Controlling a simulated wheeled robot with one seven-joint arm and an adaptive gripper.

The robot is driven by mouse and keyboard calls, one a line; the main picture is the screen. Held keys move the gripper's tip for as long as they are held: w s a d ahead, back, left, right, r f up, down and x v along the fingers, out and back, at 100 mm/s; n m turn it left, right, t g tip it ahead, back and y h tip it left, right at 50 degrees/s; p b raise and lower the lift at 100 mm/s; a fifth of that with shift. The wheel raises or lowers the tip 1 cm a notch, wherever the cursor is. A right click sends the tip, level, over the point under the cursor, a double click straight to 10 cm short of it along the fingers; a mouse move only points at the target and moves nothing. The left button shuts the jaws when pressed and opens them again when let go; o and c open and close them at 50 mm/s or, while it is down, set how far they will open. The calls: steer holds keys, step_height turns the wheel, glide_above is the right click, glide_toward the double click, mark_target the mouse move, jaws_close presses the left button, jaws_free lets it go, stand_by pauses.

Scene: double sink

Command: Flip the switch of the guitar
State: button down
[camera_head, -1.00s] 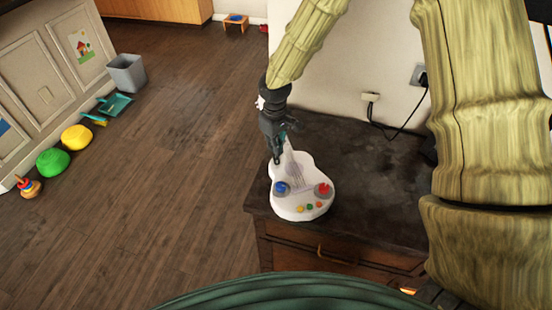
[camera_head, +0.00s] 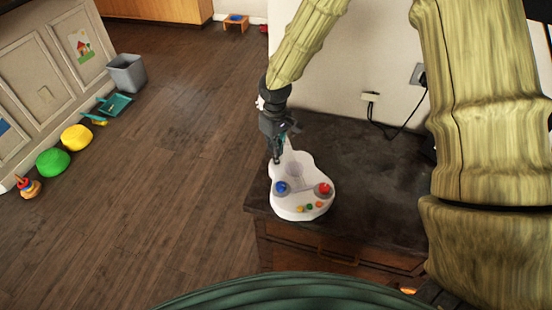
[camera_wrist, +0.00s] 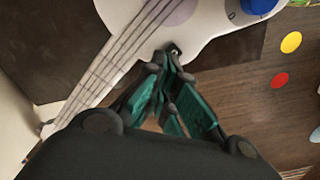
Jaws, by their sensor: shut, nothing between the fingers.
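A white toy guitar (camera_head: 290,211) lies on the dark cabinet top near its left front edge. It has a blue knob (camera_head: 282,188) at left, a red knob (camera_head: 324,189) at right and small coloured buttons at the bottom. My gripper (camera_head: 277,160) is shut and empty at the guitar's upper left edge, by the neck. In the wrist view my fingertips (camera_wrist: 173,60) are at the edge of the white body (camera_wrist: 202,22), with the strings to the left and the blue knob (camera_wrist: 259,6) at upper right. I cannot tell whether they touch it. I cannot make out which part is the switch.
The dark cabinet top (camera_head: 370,180) is clear behind and right of the guitar. A wall outlet and black cable (camera_head: 390,130) are at the back. The wooden floor at left is open. A grey bin (camera_head: 127,73), yellow ball (camera_head: 76,138) and green ball (camera_head: 53,162) stand along the left side.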

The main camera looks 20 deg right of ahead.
steer(key=shift+f+b, duration=0.45)
steer(key=shift+f, duration=0.6)
stand_by(0.8)
steer(key=shift+r+p, duration=2.9)
steer(key=shift+r, duration=0.6)
steer(key=shift+r, duration=0.1)
